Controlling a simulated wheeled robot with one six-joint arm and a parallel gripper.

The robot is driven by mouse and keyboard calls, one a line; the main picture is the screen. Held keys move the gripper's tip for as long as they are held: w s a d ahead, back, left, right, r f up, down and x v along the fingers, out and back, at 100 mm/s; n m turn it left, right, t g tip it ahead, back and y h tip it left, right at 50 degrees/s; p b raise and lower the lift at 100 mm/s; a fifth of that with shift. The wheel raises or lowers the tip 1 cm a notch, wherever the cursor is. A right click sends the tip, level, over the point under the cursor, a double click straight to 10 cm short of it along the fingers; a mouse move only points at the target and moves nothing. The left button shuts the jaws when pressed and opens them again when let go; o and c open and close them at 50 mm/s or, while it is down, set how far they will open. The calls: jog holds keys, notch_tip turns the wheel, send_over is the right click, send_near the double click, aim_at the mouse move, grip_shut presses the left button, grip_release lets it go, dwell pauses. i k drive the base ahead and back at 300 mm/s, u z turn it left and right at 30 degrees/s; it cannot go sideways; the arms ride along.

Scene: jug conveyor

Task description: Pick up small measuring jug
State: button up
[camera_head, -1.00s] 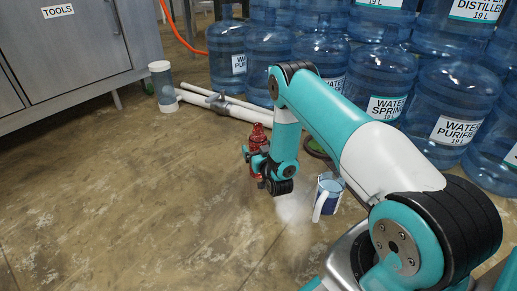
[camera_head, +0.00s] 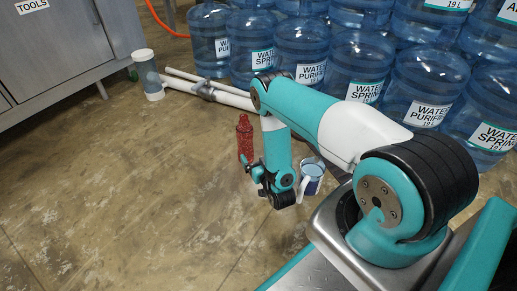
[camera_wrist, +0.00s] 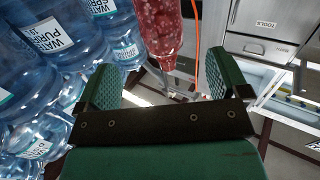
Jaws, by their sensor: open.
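A small jug (camera_head: 314,178) with a blue body and a white handle stands on the floor in the head view. It is just right of and behind my wrist, which hides part of it. My gripper (camera_wrist: 163,77) is open and empty, its two green fingers wide apart in the wrist view. In the head view its tip lies low, left of the jug and partly hidden by my wrist. The jug does not show in the wrist view. A red bottle (camera_head: 244,138) stands just behind my gripper. It also shows beyond the fingers in the wrist view (camera_wrist: 161,30).
Stacked blue water bottles (camera_head: 356,66) fill the back and right. White pipes (camera_head: 212,88) and a capped clear container (camera_head: 149,75) lie or stand at the back left, near a grey cabinet (camera_head: 62,48). The floor (camera_head: 130,190) at front left is clear.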

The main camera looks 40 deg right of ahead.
aim_at(312, 169)
jog(key=z, duration=1.25)
